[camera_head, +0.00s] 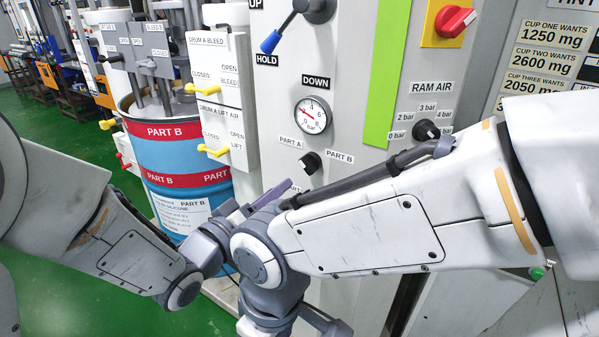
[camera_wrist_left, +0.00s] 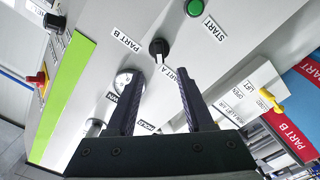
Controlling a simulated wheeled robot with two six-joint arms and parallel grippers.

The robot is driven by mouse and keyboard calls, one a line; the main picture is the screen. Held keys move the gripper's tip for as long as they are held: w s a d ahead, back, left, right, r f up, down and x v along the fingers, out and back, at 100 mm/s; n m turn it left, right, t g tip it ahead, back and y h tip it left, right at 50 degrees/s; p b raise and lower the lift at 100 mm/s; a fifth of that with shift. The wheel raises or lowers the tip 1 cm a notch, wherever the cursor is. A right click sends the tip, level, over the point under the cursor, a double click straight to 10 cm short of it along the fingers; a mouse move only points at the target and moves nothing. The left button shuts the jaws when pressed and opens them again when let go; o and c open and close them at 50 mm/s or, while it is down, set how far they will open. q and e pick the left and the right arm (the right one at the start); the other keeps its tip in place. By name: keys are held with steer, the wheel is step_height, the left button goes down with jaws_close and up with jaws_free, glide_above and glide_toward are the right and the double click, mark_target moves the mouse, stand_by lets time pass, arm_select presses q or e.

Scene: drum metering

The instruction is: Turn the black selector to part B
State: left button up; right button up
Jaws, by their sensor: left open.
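The black selector (camera_head: 310,163) is a small round knob on the grey panel, between the PART A label (camera_head: 291,142) and the PART B label (camera_head: 340,157). Its grip appears turned toward the PART A side, though it is small. In the left wrist view the selector (camera_wrist_left: 158,47) lies just beyond the fingertips, with PART B (camera_wrist_left: 123,40) at upper left and PART A partly behind a finger. My left gripper (camera_head: 262,196) is open, below and left of the selector, with dark purple fingers. In the wrist view its fingers (camera_wrist_left: 164,72) are apart and empty. My right gripper does not show.
A pressure gauge (camera_head: 313,115) is above the selector. The RAM AIR knob (camera_head: 426,130) and red switch (camera_head: 455,21) are to the right. A green START button (camera_wrist_left: 194,8) is near the selector. Yellow lift lever (camera_head: 213,151) and blue-red drum (camera_head: 180,165) stand left. My right arm crosses below the selector.

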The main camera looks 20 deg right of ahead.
mark_target(304, 167)
arm_select(q)
steer(key=p+x, duration=0.1)
steer(key=x, duration=0.9)
steer(key=shift+w+d+p, duration=0.1)
steer(key=shift+p, duration=0.25)
jaws_close()
